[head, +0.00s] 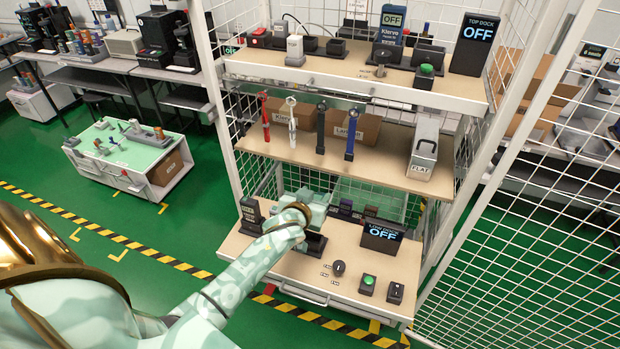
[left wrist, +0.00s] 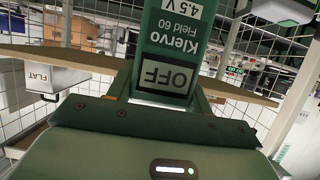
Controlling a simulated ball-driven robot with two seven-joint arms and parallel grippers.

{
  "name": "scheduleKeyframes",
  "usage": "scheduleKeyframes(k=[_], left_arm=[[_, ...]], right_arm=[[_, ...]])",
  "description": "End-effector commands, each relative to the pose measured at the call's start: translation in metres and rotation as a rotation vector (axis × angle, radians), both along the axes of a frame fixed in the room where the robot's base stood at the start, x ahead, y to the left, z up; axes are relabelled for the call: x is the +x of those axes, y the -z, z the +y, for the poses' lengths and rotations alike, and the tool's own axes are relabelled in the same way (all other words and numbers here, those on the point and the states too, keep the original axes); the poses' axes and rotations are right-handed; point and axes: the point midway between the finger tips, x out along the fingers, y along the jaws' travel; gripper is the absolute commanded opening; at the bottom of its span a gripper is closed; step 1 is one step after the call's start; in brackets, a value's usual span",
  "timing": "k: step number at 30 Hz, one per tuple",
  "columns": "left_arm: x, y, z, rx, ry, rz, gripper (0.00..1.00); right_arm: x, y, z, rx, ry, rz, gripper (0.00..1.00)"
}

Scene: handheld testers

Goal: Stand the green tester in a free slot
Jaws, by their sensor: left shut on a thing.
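The green tester (left wrist: 172,28) fills the top middle of the left wrist view. Its label reads Klervo Field 60, 4.5 V, and its screen reads OFF; both appear upside down there. My left gripper (left wrist: 162,98) is shut on it. In the head view my left gripper (head: 318,200) is over the back part of the low shelf, and it hides the tester. Dark low blocks (head: 347,211), perhaps dock slots, stand just right of the gripper; I cannot tell which are free. A dark block (head: 314,247) lies partly hidden under my arm. My right gripper is not in view.
The low dock screen (head: 381,235) reads OFF. A knob (head: 338,268), a green button (head: 368,282) and a switch (head: 396,291) sit at the front. A black device (head: 250,213) stands left. The middle shelf (head: 385,165) overhangs, with a grey FLAT box (head: 423,150).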

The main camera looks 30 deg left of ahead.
Motion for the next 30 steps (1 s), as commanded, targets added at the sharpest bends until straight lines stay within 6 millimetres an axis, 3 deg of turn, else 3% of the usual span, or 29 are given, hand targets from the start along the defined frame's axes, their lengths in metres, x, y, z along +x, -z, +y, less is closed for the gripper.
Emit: scheduleKeyframes(k=[4, 19, 30], left_arm=[[0.011, -0.004, 0.009, -0.002, -0.019, 0.003, 0.11], [0.01, -0.004, 0.008, -0.002, -0.021, 0.005, 0.11], [0.01, 0.038, 0.009, -0.003, -0.02, 0.007, 0.11]], right_arm=[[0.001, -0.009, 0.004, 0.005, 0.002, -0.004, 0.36], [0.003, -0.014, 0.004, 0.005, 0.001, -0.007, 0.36], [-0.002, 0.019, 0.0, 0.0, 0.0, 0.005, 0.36]])
